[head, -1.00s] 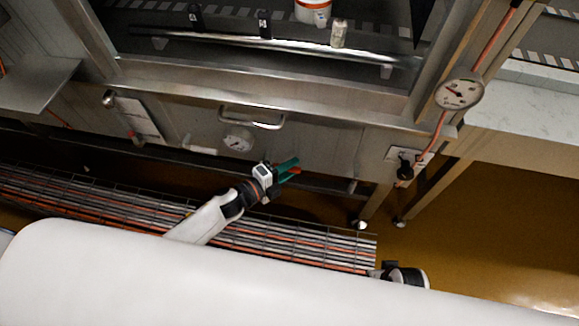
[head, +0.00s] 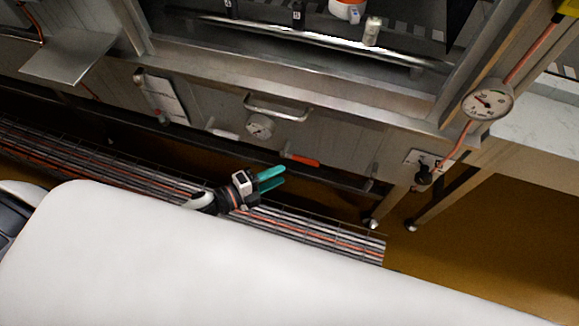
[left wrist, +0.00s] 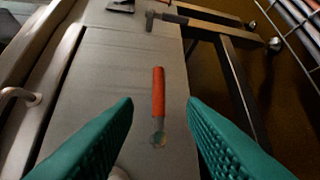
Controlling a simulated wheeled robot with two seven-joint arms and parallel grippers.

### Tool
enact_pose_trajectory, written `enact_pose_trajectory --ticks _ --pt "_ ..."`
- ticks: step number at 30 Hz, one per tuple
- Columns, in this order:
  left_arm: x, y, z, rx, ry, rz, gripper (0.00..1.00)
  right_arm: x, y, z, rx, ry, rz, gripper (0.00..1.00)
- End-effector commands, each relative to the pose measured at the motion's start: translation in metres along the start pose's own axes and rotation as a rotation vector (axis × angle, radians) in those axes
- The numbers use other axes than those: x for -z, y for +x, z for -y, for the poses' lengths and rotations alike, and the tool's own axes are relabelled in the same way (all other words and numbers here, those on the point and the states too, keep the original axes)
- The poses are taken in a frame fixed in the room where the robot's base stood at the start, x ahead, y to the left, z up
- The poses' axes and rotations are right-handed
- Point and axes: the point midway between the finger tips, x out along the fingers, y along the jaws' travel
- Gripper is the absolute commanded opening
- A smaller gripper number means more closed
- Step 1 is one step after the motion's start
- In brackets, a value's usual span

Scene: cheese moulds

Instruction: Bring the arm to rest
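My left gripper (head: 283,175) has teal fingers and stands in front of the steel machine, above the cable tray. Its fingers are apart with nothing between them; they also show spread in the left wrist view (left wrist: 161,101). A red-handled lever (head: 303,160) on the machine's front panel is just beyond the fingertips, apart from them. In the left wrist view the red lever (left wrist: 158,92) appears ahead, framed by the gap between the fingers. My right gripper does not show.
The panel carries a round gauge (head: 260,126), a bar handle (head: 277,110) and a white lever (head: 222,133). A second gauge (head: 487,102) is on the right post. A wire cable tray (head: 330,235) runs below my gripper. Brown floor (head: 480,240) is open at right.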

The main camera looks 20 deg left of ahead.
Motion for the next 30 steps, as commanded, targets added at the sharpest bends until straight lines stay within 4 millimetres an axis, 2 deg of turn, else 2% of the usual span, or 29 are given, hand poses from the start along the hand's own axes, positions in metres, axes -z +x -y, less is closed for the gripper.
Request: enact_pose_trajectory --ticks 6,23,26,30 --pt "0.0 -0.012 0.0 -0.001 0.002 0.001 0.38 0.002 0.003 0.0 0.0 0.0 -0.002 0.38" --pt "0.001 -0.011 0.001 0.002 -0.008 -0.01 0.38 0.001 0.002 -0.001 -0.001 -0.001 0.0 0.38" --pt "0.01 -0.01 0.006 0.019 -0.077 -0.077 0.38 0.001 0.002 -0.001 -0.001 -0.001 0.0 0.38" --pt "0.034 -0.013 0.029 0.082 -0.32 -0.3 0.38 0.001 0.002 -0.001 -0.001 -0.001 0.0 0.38"
